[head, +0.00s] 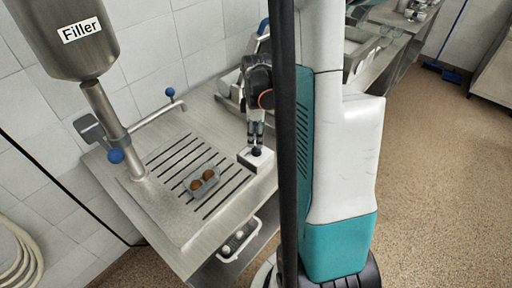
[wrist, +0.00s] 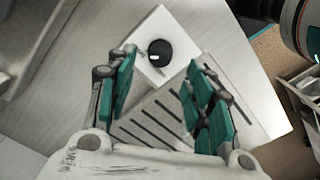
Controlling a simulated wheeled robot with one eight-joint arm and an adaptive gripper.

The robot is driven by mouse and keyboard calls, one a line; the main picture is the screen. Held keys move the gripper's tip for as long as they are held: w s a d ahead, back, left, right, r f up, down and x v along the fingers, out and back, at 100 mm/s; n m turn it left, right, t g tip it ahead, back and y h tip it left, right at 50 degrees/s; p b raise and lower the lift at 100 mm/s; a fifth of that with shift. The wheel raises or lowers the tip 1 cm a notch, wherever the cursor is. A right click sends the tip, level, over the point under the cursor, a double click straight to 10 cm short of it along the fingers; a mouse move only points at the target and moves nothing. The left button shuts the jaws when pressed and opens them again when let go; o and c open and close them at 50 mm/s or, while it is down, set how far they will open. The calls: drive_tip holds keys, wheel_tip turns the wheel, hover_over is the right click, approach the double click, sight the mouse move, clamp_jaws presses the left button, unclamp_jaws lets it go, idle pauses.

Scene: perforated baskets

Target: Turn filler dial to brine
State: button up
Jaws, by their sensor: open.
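The filler dial is a round black knob (head: 257,151) on a white box (head: 251,160) at the right edge of the steel filler table. In the wrist view the dial (wrist: 160,48) has a small white mark near its lower left, and the box (wrist: 185,22) lies around it. No brine label can be read. My gripper (head: 256,139) points down just above the dial. In the wrist view its teal fingers (wrist: 161,62) are apart, one on each side of the dial. I cannot tell whether they touch it. The steel filler hopper (head: 70,35) is labelled "Filler".
A small grey tray (head: 190,192) with brown round pieces sits on the slotted grate (head: 165,160). Blue-knobbed levers (head: 116,156) stand beside the filler pipe. A white basket (head: 238,240) is below the table. Brown floor is open at right.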

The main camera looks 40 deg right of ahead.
sight(256, 151)
drive_tip(key=shift+f+b, duration=0.55)
drive_tip(key=shift+f, duration=2.25)
drive_tip(key=shift+c, duration=0.3)
drive_tip(key=c, duration=1)
